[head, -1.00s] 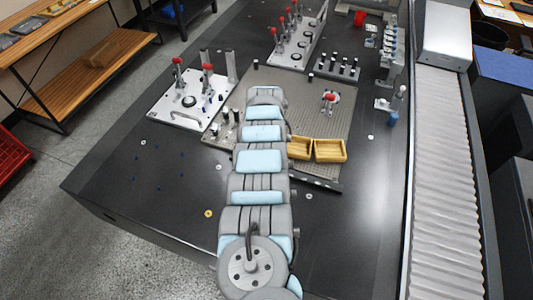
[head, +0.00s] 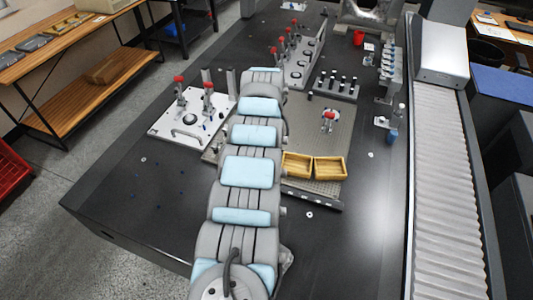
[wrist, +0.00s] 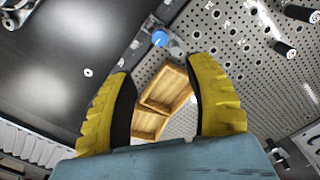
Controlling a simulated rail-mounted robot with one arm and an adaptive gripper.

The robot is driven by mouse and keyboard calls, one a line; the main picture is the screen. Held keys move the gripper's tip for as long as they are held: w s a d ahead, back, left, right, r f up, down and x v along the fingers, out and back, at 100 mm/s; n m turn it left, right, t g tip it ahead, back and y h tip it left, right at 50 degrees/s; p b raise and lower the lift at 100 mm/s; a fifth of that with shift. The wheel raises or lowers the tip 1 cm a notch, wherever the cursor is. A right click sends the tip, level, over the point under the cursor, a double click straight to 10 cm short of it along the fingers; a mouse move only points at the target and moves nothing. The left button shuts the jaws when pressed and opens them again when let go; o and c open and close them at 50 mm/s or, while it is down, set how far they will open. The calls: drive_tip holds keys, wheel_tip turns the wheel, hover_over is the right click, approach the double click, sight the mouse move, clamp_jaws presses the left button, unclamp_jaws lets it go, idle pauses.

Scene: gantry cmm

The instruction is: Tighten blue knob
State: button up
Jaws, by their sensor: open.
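A round blue knob (wrist: 159,39) sits on a small grey metal fixture at the edge of the perforated plate (wrist: 225,35) in the wrist view. My gripper (wrist: 160,75) is open, its two yellow, black-padded fingers wide apart. Nothing is held between them. The knob appears ahead of the fingertips, between their directions and apart from both. In the head view my arm reaches over the plate (head: 335,140) and hides its end and gripper. A small blue part (head: 392,136) stands near the conveyor there; I cannot tell whether it is the same knob.
Two open wooden boxes (wrist: 166,90) lie on the plate, seen between my fingers. Red-handled clamps stand on a white fixture plate (head: 165,130) and on a grey stand (head: 305,70). The dark table's front right is mostly clear.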

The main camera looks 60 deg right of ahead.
idle(0.3)
wheel_tip(320, 180, up, 5)
drive_tip(key=n+p, duration=0.9)
drive_tip(key=shift+f+b, duration=1.05)
drive_tip(key=shift+f, duration=7.45)
drive_tip(key=shift+c, duration=0.3)
clamp_jaws()
